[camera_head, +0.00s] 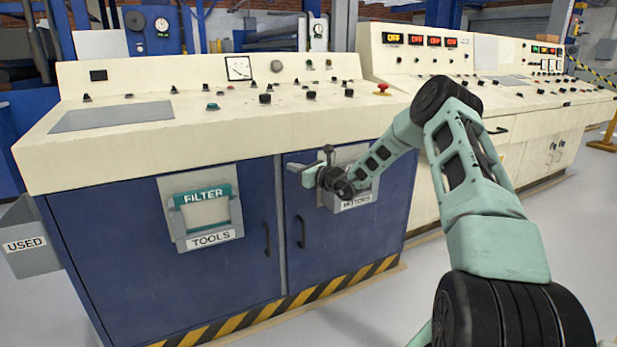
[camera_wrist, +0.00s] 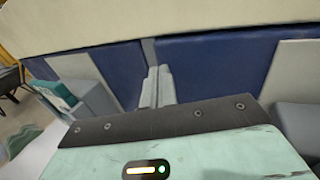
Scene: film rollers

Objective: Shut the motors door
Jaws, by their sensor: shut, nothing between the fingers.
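The motors door (camera_head: 345,235) is the blue right-hand door of the cream console, with a dark vertical handle (camera_head: 301,231) at its left side and a grey holder labelled MOTORS (camera_head: 357,201). It looks about flush with the cabinet front; I cannot tell whether a small gap remains. My gripper (camera_head: 303,169) is in front of the door's upper left part, above the handle, and partly hides the holder. In the wrist view its fingers (camera_wrist: 158,86) are together and empty, pointing toward the grey strip (camera_wrist: 148,50) between two blue panels. Contact with the door cannot be told.
The left blue door bears a grey TOOLS holder (camera_head: 213,238) with a teal FILTER (camera_head: 205,196) in it. A grey USED bin (camera_head: 28,245) hangs at the console's left end. The cream control top (camera_head: 200,125) overhangs above my gripper. The floor in front is clear.

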